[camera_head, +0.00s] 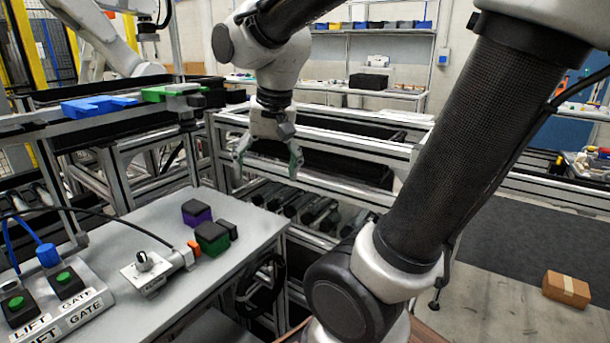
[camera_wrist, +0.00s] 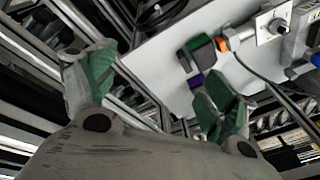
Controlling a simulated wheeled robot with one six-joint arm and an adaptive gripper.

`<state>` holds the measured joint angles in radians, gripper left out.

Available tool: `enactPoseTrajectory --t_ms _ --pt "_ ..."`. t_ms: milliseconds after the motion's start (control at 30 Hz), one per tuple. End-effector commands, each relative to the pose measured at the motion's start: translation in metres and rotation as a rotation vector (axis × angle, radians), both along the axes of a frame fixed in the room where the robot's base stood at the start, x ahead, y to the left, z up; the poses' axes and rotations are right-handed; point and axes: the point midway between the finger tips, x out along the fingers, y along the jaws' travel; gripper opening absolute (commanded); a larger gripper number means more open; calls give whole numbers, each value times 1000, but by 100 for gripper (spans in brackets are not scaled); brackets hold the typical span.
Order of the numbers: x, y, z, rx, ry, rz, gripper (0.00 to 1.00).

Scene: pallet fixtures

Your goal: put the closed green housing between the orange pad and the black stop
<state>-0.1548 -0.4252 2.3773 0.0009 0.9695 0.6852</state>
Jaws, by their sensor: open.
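The green housing (camera_head: 211,243), with a black top, sits on the grey table between the orange pad (camera_head: 194,248) and the black stop (camera_head: 229,230). In the wrist view the green housing (camera_wrist: 205,45) shows beside the orange pad (camera_wrist: 222,44); the black stop (camera_wrist: 183,60) is on its other side. Whether the housing touches either one I cannot tell. My gripper (camera_head: 268,152) is open and empty, beyond the table's right edge and apart from the housing. Its green-tipped fingers (camera_wrist: 160,80) are spread wide in the wrist view.
A purple housing (camera_head: 197,213) with a black top stands just behind the green one. A clamp with a knob (camera_head: 145,265) carries the orange pad. A button box (camera_head: 55,295) is front left. Blue (camera_head: 98,106) and green (camera_head: 160,94) parts lie on the rail behind.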

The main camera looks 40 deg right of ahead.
Motion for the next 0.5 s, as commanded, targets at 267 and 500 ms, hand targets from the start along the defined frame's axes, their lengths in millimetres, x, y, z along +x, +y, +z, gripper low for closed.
enactPoseTrajectory --t_ms 267,500 --pt "-77 -41 3 -157 -150 432 85" --pt "-85 -44 2 -187 -164 501 85"
